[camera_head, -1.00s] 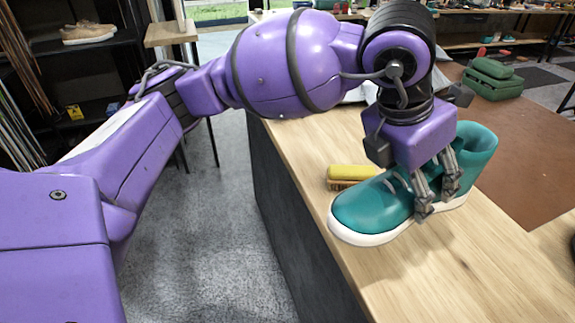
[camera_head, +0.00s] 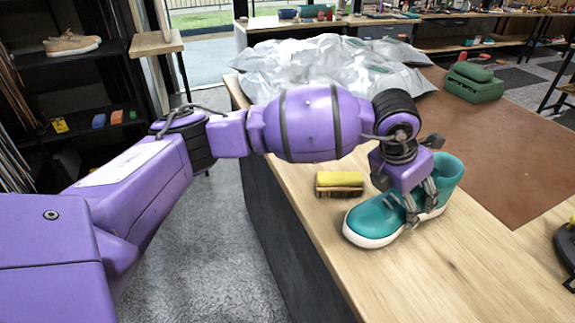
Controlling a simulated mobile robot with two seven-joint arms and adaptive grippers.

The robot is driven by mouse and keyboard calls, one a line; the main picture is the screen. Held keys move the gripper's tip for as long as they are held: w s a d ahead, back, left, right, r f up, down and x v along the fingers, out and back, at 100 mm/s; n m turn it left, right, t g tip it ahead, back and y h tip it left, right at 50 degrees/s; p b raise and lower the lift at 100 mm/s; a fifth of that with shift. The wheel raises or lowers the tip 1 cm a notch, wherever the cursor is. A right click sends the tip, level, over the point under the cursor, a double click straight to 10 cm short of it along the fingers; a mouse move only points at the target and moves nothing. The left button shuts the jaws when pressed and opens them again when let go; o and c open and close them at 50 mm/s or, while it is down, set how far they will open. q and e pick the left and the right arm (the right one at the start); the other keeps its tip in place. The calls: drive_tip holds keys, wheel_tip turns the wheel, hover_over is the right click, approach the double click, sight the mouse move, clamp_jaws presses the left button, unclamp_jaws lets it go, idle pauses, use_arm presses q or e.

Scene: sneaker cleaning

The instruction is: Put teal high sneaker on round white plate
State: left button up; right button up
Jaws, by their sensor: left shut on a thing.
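The teal high sneaker (camera_head: 376,219), with a white sole, is over the light wooden worktop (camera_head: 440,285), toe to the left and collar to the upper right. My left gripper (camera_head: 424,212) comes from above and is shut on the sneaker around its lacing area. Its fingers and wrist hide part of the sneaker's middle. I cannot tell whether the sole touches the wood. The round white plate is not in view. My right gripper is not in view.
A yellow and brown brush or sponge (camera_head: 340,184) lies left of the sneaker. Silver bags (camera_head: 330,66) cover the back of the table. A brown mat (camera_head: 500,150) carries a green case (camera_head: 473,82). A dark object (camera_head: 566,244) is at the right edge. The worktop in front is bare.

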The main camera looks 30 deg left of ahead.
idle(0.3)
use_arm(q)
drive_tip(key=o, duration=1.7)
drive_tip(key=shift+f, duration=0.15)
